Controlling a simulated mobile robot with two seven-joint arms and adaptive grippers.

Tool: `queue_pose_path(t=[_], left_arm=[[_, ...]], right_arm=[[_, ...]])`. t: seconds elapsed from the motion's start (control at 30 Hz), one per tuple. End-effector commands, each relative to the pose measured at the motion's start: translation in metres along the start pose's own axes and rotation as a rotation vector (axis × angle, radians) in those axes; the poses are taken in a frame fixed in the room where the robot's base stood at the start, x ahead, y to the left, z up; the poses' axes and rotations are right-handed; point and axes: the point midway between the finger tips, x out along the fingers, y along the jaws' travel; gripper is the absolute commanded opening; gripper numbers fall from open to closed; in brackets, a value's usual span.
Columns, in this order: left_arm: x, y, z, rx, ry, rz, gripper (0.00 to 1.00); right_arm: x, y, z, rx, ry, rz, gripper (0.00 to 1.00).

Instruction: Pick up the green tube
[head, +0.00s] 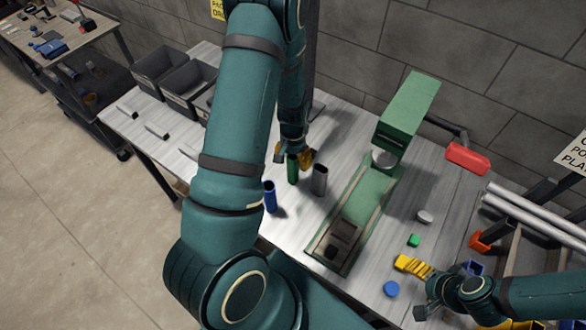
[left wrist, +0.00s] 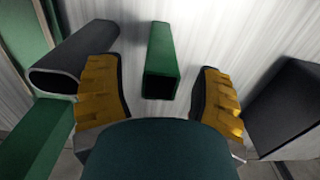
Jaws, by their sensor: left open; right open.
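The green tube (head: 293,170) stands upright on the grey table, between a blue tube and a grey tube. My left gripper (head: 293,157) is at the green tube's upper end, pointing down. In the left wrist view the green tube (left wrist: 160,60) lies between the two yellow-padded fingers (left wrist: 162,100), with a visible gap on each side. The left gripper is open and holds nothing. My right gripper (head: 419,290) is open and empty at the lower right of the head view.
The blue tube (head: 270,197) and grey tube (head: 319,180) stand close by. A green machine (head: 408,105) is to the right. Dark bins (head: 158,68) sit at the back left.

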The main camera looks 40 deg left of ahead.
Motion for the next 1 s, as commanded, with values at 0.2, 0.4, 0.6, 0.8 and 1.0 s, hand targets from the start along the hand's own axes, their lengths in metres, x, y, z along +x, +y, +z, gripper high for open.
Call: queue_pose_path(t=[0.2, 0.4, 0.6, 0.8, 1.0], left_arm=[[0.0150, 0.0003, 0.0003, 0.001, 0.000, 0.000, 0.67], [0.0146, 0.0003, 0.0001, 0.001, 0.001, 0.000, 0.65], [0.0145, 0.0002, 0.0002, 0.001, 0.000, 0.000, 0.00], [0.0147, 0.0002, 0.0003, 0.001, 0.000, 0.000, 0.00], [0.0143, 0.0003, 0.0005, 0.001, 0.000, 0.000, 0.00]], right_arm=[[0.0006, 0.0002, 0.0001, 0.000, 0.000, 0.000, 0.75], [0.0006, 0.0002, 0.0001, 0.000, 0.000, 0.000, 0.75], [0.0006, 0.0002, 0.0000, 0.000, 0.000, 0.000, 0.75], [0.0006, 0.0003, 0.0001, 0.000, 0.000, 0.000, 0.75], [0.0007, 0.0003, 0.0001, 0.000, 0.000, 0.000, 0.75]])
